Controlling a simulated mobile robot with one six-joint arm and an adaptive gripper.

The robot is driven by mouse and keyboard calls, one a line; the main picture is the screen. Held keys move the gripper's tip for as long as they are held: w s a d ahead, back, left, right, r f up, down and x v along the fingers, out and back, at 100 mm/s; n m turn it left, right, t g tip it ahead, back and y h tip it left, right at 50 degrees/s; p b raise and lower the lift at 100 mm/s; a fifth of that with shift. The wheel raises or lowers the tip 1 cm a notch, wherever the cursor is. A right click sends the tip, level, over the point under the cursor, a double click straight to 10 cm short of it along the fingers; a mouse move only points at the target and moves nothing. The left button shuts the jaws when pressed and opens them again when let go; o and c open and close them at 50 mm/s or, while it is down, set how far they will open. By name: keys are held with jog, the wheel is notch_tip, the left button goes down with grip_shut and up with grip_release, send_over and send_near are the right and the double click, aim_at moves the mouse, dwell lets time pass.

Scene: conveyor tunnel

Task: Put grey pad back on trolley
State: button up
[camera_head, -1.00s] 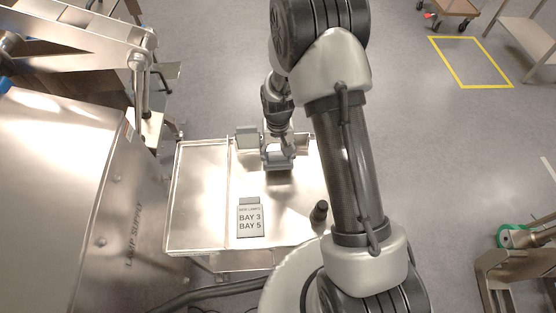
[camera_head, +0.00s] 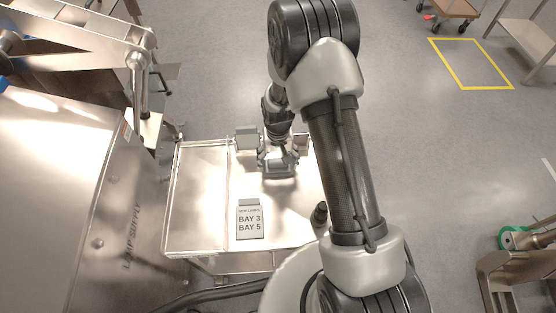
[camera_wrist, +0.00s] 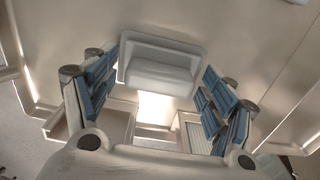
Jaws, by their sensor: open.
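The grey pad (camera_wrist: 160,68) is a pale grey block with a raised rim and a recessed face. In the wrist view it lies just ahead of my gripper, between the lines of the two fingers. My gripper (camera_wrist: 160,92) is open, its blue-padded fingers spread to either side of the pad, with no clear contact. In the head view my gripper (camera_head: 279,160) is low over the steel trolley (camera_head: 200,195), and the pad (camera_head: 281,172) shows just below it. Whether the pad rests flat on the trolley is hard to tell.
A sign reading BAY 3, BAY 5 (camera_head: 249,220) lies on the trolley's front part. A small grey box (camera_head: 246,137) is at the back edge, left of my gripper. A dark knob (camera_head: 320,212) stands at the right. The lamp supply cabinet (camera_head: 70,190) borders the left.

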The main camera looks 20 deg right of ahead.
notch_tip(320, 180, up, 12)
jog(key=p, duration=0.3)
notch_tip(320, 180, up, 10)
jog(key=t, duration=0.1)
send_over(278, 160)
jog(key=s, duration=0.2)
jog(key=s+r+t, duration=0.1)
jog(key=s+r, duration=0.4)
jog(key=r, duration=0.3)
jog(key=s+r+n+t, duration=0.1)
jog(key=s+r, duration=0.4)
jog(key=s, duration=0.3)
jog(key=s+r+n+t, duration=0.1)
jog(key=s+r, duration=0.3)
jog(key=s, duration=0.5)
jog(key=shift+s+r+t, duration=0.25)
jog(key=shift+r+t, duration=0.05)
jog(key=shift+r, duration=0.05)
notch_tip(278, 160, down, 3)
jog(key=b, duration=0.3)
